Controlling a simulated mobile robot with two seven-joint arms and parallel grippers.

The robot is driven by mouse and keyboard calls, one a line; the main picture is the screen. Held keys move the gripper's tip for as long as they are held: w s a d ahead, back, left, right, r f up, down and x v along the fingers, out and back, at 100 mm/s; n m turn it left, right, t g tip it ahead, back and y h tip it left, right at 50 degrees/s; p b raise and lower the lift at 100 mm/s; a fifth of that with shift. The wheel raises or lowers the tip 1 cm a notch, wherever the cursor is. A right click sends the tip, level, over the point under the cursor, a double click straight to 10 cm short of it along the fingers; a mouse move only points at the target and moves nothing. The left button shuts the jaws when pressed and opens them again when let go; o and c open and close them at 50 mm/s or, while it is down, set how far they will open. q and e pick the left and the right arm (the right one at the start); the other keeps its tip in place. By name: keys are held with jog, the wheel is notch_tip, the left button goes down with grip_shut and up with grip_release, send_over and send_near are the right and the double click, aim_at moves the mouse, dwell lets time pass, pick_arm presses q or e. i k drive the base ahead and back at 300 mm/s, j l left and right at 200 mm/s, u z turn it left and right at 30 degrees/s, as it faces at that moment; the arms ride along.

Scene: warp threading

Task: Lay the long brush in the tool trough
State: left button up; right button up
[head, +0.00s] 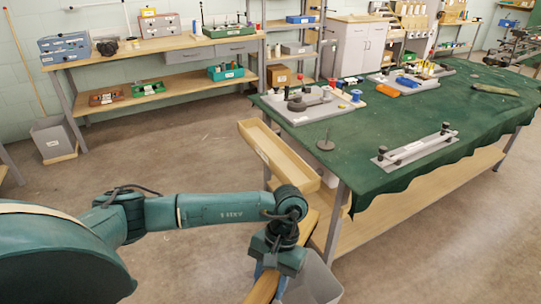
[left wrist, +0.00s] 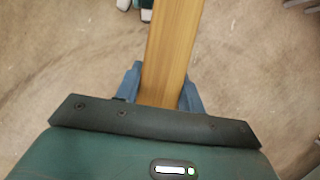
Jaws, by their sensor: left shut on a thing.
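My left gripper (head: 268,272) is shut on a long, flat wooden bar, the long brush (head: 263,289). In the left wrist view the brush (left wrist: 173,50) runs up between the two blue fingers and out of the top edge. No bristles show in either view. My right gripper is not in view.
A grey bin (head: 314,283) stands on the floor by my gripper. Floor to the left is open.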

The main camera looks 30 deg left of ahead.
aim_at(269, 151)
jog(key=j+z, duration=0.15)
jog(key=j, duration=0.3)
jog(key=k+j+z, duration=0.1)
jog(key=j, duration=0.35)
jog(key=j+z, duration=0.25)
jog(key=j, duration=0.65)
jog(key=j+z, duration=0.2)
jog(key=j, duration=0.75)
jog(key=i+j+z, duration=0.1)
jog(key=j, duration=0.35)
jog(key=i+j, duration=0.15)
jog(key=j, duration=0.3)
jog(key=i+j+z, duration=0.15)
jog(key=j, duration=0.3)
jog(key=j+z, duration=0.1)
jog(key=j, duration=0.35)
jog(key=i+j, duration=0.4)
jog(key=i, duration=0.25)
